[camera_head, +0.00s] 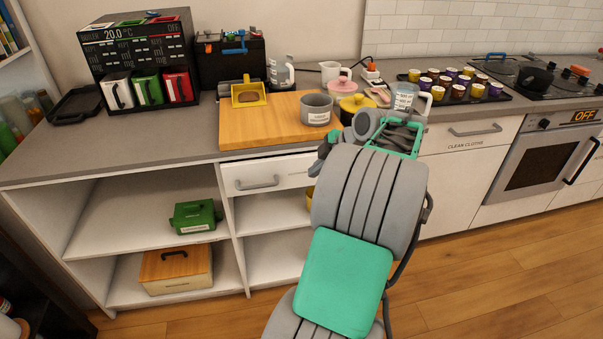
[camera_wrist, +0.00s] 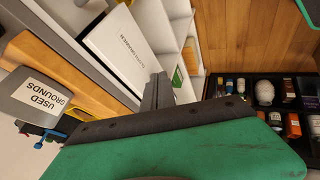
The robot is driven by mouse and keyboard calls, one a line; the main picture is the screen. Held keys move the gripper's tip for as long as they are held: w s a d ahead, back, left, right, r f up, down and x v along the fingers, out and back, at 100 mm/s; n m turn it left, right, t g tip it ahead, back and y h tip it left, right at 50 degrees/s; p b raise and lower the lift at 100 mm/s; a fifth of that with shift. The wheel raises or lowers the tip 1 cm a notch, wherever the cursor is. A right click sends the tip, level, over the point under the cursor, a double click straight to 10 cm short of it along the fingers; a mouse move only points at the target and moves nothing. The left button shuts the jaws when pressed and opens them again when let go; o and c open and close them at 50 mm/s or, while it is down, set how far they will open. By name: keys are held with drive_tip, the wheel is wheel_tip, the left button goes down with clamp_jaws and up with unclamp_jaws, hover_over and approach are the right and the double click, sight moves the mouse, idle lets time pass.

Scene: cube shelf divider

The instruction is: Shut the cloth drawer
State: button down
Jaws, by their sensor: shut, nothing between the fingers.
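The drawer labelled "CLEAN CLOTHS" (camera_head: 445,141) is under the counter, left of the oven, in the head view. Its white front with a grey bar handle looks about flush with the cabinet, with no clear gap. Its left end is hidden behind my arm. My gripper (camera_wrist: 157,92) shows in the wrist view as dark fingers, shut and empty, beside a white drawer front (camera_wrist: 118,40) whose small label I cannot read surely. In the head view my arm mostly hides the gripper.
Another white drawer (camera_head: 290,176) with a grey handle is left of my arm, above open shelves. The counter holds a wooden board (camera_head: 250,125), a grey container (camera_head: 316,108) and a tray of cups (camera_head: 490,98). Floor at the right (camera_head: 500,260) is clear.

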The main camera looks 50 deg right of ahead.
sight(295, 169)
drive_tip(key=w+f, duration=0.5)
drive_tip(key=w+d+f, duration=0.1)
drive_tip(key=w+f, duration=0.1)
drive_tip(key=w, duration=0.1)
drive_tip(key=shift+w+d+f, duration=0.1)
drive_tip(key=shift+w+f, duration=0.15)
drive_tip(key=shift+w+d, duration=0.25)
drive_tip(key=shift+w, duration=0.05)
drive_tip(key=shift+w+d, duration=0.75)
drive_tip(key=shift+w, duration=0.35)
